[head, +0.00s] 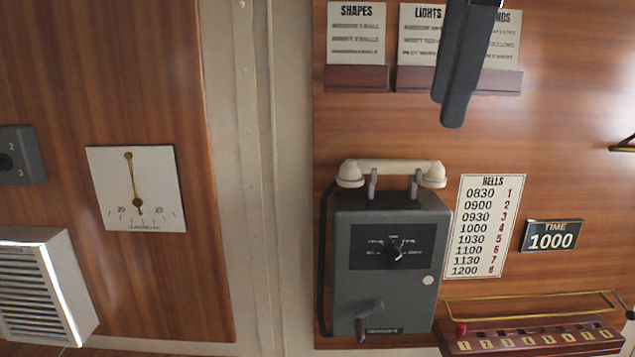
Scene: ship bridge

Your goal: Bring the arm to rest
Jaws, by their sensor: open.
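My gripper (449,108) hangs into the head view from the top edge, right of centre. Its two dark grey fingers point down and overlap from this angle, so the gap between them hardly shows. I see nothing held in them. The fingers are in front of the LIGHTS card (419,40) and the third card beside it, covering part of both. The rest of my arm is out of view above.
Below the fingers, a grey wall telephone (387,285) carries a cream handset (391,172). Right of it are a BELLS chart (483,227), a TIME 1000 plate (551,236) and a numbered rack (540,339) with a brass rail. An inclinometer (137,190) hangs at left.

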